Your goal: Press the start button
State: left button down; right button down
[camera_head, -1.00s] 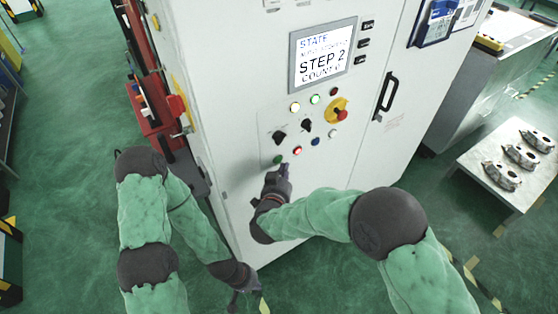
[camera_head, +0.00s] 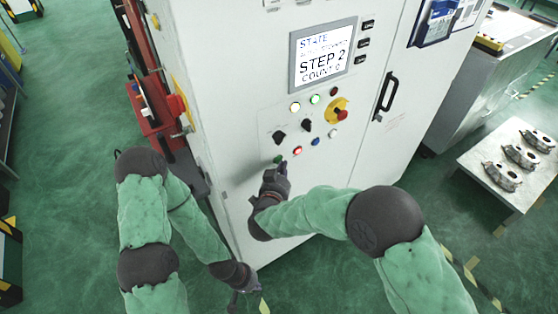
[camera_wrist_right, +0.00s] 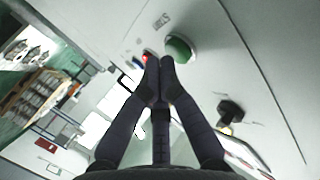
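The green button (camera_head: 278,159) sits at the lower left of the control panel on the white cabinet; it also shows as a large green cap in the right wrist view (camera_wrist_right: 180,48). My right gripper (camera_head: 284,166) is just below and right of it in the head view. In the right wrist view its two fingertips (camera_wrist_right: 160,66) are together with nothing between them, right beside the green cap. I cannot tell whether they touch it. My left gripper (camera_head: 236,300) hangs low by the cabinet's base, away from the panel; its fingers are too small to read.
A red lit button (camera_head: 297,151), a blue button (camera_head: 315,141), black rotary switches (camera_head: 280,137) and a yellow-and-red emergency stop (camera_head: 338,110) are close by. A table (camera_head: 475,178) with castings stands at the right.

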jog(key=shift+w+a, duration=0.2)
jog(key=shift+w, duration=0.1)
dwell(0.4)
dwell(0.5)
jog(key=shift+s+d, duration=0.45)
jog(key=shift+s, duration=0.2)
jog(key=s+d, duration=0.1)
jog(key=s, duration=0.1)
jog(key=s+d+p, duration=0.1)
jog(key=s+d, duration=0.1)
dwell(0.4)
dwell(0.7)
